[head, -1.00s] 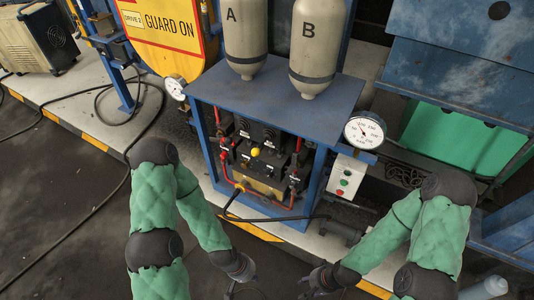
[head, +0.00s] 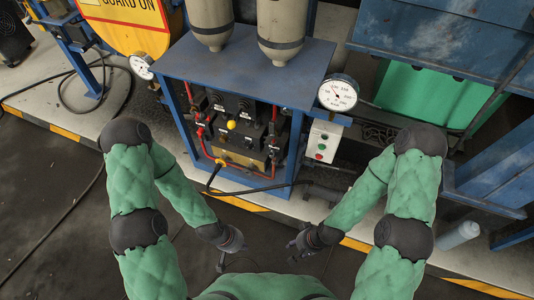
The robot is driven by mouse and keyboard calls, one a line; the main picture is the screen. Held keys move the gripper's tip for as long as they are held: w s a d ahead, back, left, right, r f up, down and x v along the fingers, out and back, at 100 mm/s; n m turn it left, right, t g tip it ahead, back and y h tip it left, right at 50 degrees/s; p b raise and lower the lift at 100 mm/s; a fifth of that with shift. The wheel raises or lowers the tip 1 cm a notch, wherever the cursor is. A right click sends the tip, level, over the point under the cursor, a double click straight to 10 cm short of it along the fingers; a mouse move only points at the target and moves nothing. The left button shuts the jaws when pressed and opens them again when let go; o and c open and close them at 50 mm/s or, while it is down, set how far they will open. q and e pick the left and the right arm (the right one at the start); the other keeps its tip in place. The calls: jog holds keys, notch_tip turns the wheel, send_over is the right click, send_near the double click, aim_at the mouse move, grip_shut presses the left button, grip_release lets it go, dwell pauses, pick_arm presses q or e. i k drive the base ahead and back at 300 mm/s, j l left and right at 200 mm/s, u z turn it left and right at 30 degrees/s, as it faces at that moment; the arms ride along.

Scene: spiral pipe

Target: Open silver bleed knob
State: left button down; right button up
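The blue cabinet (head: 245,70) stands ahead with an open front. Inside is a dark valve panel (head: 236,107) with a yellow knob (head: 231,125), several dark knobs and red pipes at both sides. I cannot pick out a silver bleed knob at this size. My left gripper (head: 232,264) hangs low in front of the cabinet, over the dark floor, with its thin fingers apart and nothing between them. My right gripper (head: 290,250) is to its right, pointing inward; its fingers are small and dark, so its opening is unclear. Both are clear of the panel.
Two grey tanks (head: 283,34) stand on the cabinet top. A gauge (head: 338,93) and a button box (head: 322,142) are at its right, another gauge (head: 142,66) at its left. A black hose (head: 250,189) runs in front.

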aim_at(273, 155)
jog(key=i+j+z, duration=0.3)
jog(key=j+z, duration=0.25)
jog(key=j, duration=0.25)
jog(key=i+j+z, duration=0.15)
jog(key=j+z, duration=0.15)
jog(key=j, duration=0.2)
jog(key=j+z, duration=0.25)
jog(key=j, duration=0.2)
